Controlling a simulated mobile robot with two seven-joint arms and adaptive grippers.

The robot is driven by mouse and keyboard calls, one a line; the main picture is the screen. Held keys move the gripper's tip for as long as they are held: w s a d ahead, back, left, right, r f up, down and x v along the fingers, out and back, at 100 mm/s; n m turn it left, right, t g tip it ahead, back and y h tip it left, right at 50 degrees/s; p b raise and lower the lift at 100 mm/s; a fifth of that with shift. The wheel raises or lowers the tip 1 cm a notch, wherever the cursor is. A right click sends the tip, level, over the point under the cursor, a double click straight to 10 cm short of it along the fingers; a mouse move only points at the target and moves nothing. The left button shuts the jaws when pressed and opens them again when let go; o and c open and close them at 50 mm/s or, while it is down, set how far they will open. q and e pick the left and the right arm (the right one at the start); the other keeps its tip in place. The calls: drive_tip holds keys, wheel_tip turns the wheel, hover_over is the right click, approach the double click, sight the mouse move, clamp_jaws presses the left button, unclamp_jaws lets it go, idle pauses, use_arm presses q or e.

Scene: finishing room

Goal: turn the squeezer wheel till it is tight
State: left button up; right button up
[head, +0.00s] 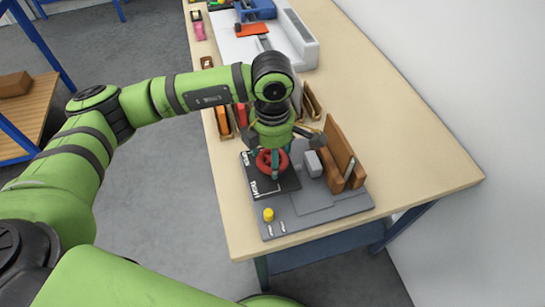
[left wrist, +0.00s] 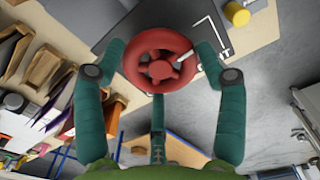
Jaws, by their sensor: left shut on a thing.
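The squeezer wheel is a red, spoked ring (head: 270,161) above a black labelled plate (head: 262,184) on a grey base (head: 322,208) near the table's front end. My left gripper (head: 272,166) reaches down over it from above. In the left wrist view the red wheel (left wrist: 160,62) sits between the green fingers of the left gripper (left wrist: 160,68), which are shut on its rim from both sides. A light pin shows at the wheel's right side. The lower part of the squeezer is hidden beneath the wheel. My right gripper is in neither view.
A yellow knob (head: 268,214) stands on the base's front left. Brown wooden pieces (head: 340,153) stand upright to the right of the gripper, with a small grey block (head: 312,163) between. The right side of the table (head: 415,150) is clear.

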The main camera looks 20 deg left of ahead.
use_arm(q)
drive_tip(key=o, duration=1.1)
drive_tip(key=shift+o, duration=0.2)
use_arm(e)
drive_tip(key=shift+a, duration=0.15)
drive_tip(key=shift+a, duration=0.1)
use_arm(q)
wheel_tip(320, 180, up, 12)
